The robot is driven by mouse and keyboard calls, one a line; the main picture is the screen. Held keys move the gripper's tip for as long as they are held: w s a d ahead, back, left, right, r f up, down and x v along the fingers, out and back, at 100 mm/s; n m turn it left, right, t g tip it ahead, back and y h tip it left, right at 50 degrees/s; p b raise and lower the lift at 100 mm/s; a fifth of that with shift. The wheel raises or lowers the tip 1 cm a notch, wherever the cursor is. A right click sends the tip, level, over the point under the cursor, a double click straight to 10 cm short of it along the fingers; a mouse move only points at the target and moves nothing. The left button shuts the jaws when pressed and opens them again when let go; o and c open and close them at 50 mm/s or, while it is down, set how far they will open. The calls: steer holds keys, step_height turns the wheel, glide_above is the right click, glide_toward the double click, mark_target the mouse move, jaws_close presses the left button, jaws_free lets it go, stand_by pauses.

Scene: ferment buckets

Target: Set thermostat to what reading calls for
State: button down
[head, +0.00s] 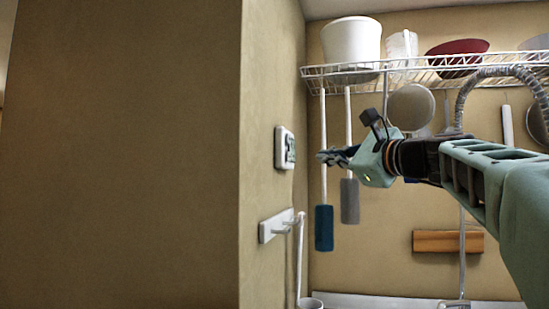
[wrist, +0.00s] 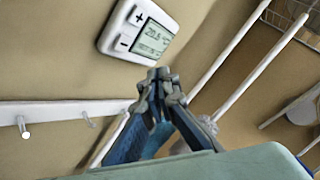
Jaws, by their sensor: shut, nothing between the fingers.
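A white thermostat (head: 284,147) is mounted on the side wall, seen at a steep angle in the head view. In the wrist view the thermostat (wrist: 139,31) is tilted, with a plus button above a minus button on its left side. Its grey-green screen (wrist: 153,41) shows digits that look like 20-something, with the last digit and smaller lines unclear. My gripper (head: 322,157) is shut and empty, a little to the right of the thermostat in the head view. In the wrist view my gripper (wrist: 159,76) has its tips just below the thermostat's lower edge, apparently apart from it.
A white peg rail (wrist: 62,113) is on the wall below the thermostat. Long-handled tools, one with a blue head (head: 324,228), hang behind my gripper from a wire shelf (head: 440,66) holding a white bucket (head: 351,42) and a red bowl (head: 457,46). The near wall (head: 120,150) is bare.

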mark_target(288, 157)
steer(key=shift+d, duration=0.15)
steer(key=d, duration=0.1)
steer(key=s+d+b, duration=0.1)
steer(key=d, duration=0.1)
steer(key=shift+s+d, duration=0.1)
steer(key=shift+d, duration=0.15)
stand_by(0.4)
steer(key=w+a, duration=0.2)
steer(key=a, duration=0.6)
steer(key=shift+w+a, duration=0.2)
steer(key=shift+w, duration=0.15)
steer(key=shift+a, duration=0.15)
stand_by(1.1)
steer(key=shift+w+a, duration=0.15)
steer(key=shift+a, duration=0.15)
